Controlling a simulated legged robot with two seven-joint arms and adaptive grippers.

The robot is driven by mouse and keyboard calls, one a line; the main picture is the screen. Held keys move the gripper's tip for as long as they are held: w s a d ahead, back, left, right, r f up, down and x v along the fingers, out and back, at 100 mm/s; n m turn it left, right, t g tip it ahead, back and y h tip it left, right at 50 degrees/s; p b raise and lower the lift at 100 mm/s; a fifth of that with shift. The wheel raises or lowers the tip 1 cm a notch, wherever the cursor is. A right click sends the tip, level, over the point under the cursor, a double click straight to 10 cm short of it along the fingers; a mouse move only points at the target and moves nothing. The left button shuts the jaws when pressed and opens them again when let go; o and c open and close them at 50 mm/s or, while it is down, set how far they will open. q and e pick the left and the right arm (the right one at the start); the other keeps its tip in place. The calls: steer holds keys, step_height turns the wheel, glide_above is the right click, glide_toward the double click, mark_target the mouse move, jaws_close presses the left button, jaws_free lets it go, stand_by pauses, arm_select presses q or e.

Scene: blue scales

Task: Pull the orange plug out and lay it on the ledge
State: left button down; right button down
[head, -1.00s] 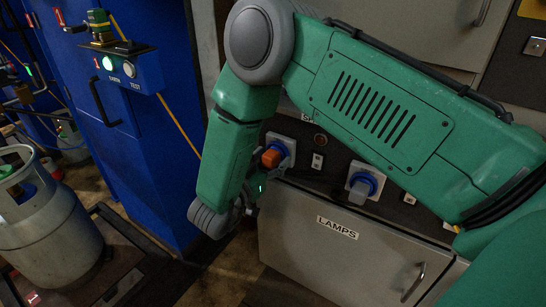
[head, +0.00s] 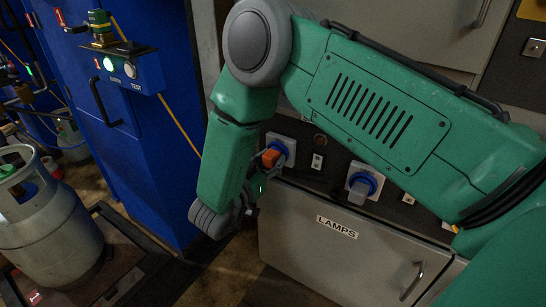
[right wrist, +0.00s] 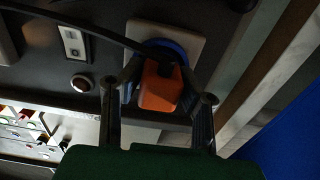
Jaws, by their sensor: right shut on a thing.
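The orange plug (head: 270,158) sits at the blue socket (head: 287,148) on a pale plate in the dark panel. In the right wrist view the orange plug (right wrist: 159,88) is in front of the blue socket ring (right wrist: 168,48), with a black cable at its end. My right gripper (right wrist: 160,92) is shut on the plug, one finger on each side. In the head view the right gripper (head: 256,180) is partly hidden behind my forearm. How deep the plug sits in the socket cannot be told. The ledge cannot be clearly made out. My left gripper is not in view.
A second blue socket with a grey plug (head: 360,191) is to the right on the panel. Below is a grey cabinet (head: 340,240) labelled LAMPS. A blue cabinet (head: 140,120) and a gas cylinder (head: 48,220) stand at the left.

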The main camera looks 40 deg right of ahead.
mark_target(267, 163)
steer(key=shift+a, duration=0.2)
steer(key=shift+p+v, duration=0.55)
steer(key=shift+v, duration=2.25)
